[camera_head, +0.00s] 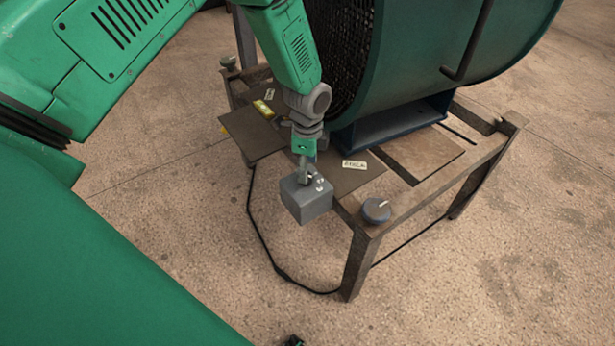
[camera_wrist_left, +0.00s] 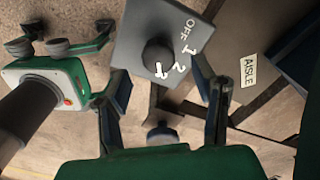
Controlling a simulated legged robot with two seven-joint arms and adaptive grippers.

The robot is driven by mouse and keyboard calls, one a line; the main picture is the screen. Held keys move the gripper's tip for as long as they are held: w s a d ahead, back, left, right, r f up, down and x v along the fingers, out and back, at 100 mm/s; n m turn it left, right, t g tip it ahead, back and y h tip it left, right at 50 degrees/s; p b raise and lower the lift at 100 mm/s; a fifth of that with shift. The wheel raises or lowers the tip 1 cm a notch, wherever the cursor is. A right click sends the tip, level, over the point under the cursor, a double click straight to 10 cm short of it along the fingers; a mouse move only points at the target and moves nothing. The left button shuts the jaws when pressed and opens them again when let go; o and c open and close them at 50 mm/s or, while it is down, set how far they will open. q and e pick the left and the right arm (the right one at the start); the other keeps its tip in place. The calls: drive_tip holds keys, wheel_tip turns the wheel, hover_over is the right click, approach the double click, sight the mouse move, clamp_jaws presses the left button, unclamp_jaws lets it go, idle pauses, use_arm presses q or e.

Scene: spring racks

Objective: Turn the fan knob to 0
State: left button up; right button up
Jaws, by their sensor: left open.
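The grey control box (camera_head: 306,203) sits at the near left corner of the fan's stand. In the left wrist view its face (camera_wrist_left: 138,30) bears a round black knob (camera_wrist_left: 157,53) with white marks OFF, 1 and 2 to its right. A white mark shows at the knob's lower edge; I cannot tell whether it is the pointer or a label. My left gripper (camera_head: 305,172) is over the box. The knob is mostly hidden in the head view.
The big green fan drum (camera_head: 450,60) stands on a rusty metal stand (camera_head: 420,197). A separate dark round knob (camera_head: 376,210) is on the stand's near corner. A black cable (camera_head: 263,232) lies on the floor. The AISLE label (camera_wrist_left: 249,70) is beside the box. The floor in front is open.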

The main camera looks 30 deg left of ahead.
use_arm(q)
wheel_tip(320, 180, down, 3)
drive_tip(key=shift+s+d+r, duration=0.1)
drive_tip(key=shift+r, duration=0.1)
drive_tip(key=shift+f, duration=0.35)
drive_tip(key=shift+a+f, duration=0.25)
drive_tip(key=shift+a, duration=0.05)
drive_tip(key=shift+a+f, duration=0.15)
drive_tip(key=shift+a, duration=0.15)
drive_tip(key=shift+d, duration=0.25)
drive_tip(key=c, duration=1.1)
drive_tip(key=shift+d, duration=0.1)
use_arm(e)
drive_tip(key=shift+f, duration=0.2)
